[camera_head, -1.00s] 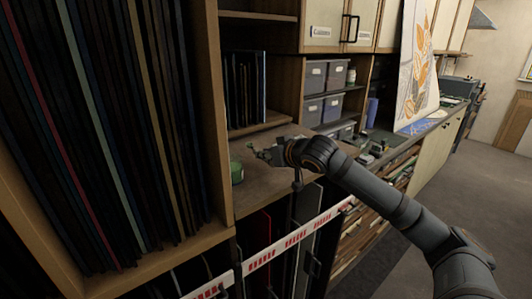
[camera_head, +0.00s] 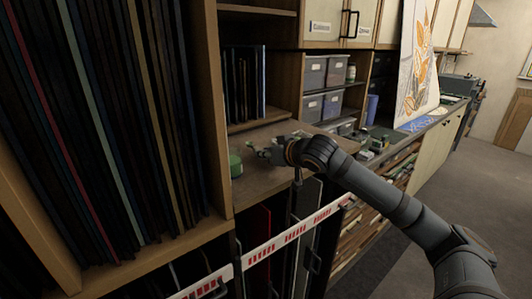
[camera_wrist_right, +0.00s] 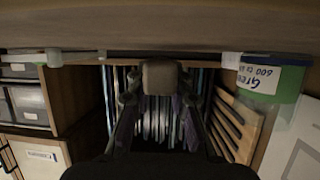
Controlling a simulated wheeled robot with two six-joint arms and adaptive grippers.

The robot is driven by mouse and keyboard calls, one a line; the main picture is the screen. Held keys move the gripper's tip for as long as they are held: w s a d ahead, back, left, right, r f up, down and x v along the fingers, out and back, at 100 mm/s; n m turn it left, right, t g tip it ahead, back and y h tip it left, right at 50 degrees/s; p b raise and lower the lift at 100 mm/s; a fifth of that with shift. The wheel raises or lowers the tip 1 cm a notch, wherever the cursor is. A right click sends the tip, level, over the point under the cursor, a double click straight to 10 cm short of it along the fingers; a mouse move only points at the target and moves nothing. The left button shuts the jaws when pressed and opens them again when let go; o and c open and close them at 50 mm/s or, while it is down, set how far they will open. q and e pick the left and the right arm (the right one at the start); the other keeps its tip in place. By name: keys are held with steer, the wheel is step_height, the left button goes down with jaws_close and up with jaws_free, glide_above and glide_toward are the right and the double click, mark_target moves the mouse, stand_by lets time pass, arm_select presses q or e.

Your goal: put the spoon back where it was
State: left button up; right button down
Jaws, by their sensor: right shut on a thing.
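My right gripper (camera_head: 268,153) is low over the wooden counter top (camera_head: 262,182), to the right of the green jar (camera_head: 236,165). In the right wrist view its fingers (camera_wrist_right: 160,84) close on a small, blunt brownish piece (camera_wrist_right: 160,76), which I take to be part of the spoon. The rest of the spoon is hidden, and in the head view it cannot be made out. The jar also shows in the right wrist view (camera_wrist_right: 268,80), upside down, apart from the fingers, with a white handwritten label. My left gripper is out of view.
A tall rack of upright glass sheets (camera_head: 110,120) stands at the left. Dark sheets (camera_head: 243,85) stand on the shelf behind the counter. Grey bins (camera_head: 313,72) sit behind my right arm. A red-and-white strip (camera_head: 300,230) runs below the counter front.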

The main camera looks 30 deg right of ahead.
steer(key=shift+f, duration=0.25)
steer(key=shift+f+b, duration=0.25)
steer(key=shift+b, duration=0.05)
stand_by(0.5)
steer(key=c, duration=1.1)
jaws_free()
steer(key=shift+c, duration=0.2)
steer(key=shift+r, duration=0.15)
step_height(320, 180, up, 10)
steer(key=shift+f, duration=0.1)
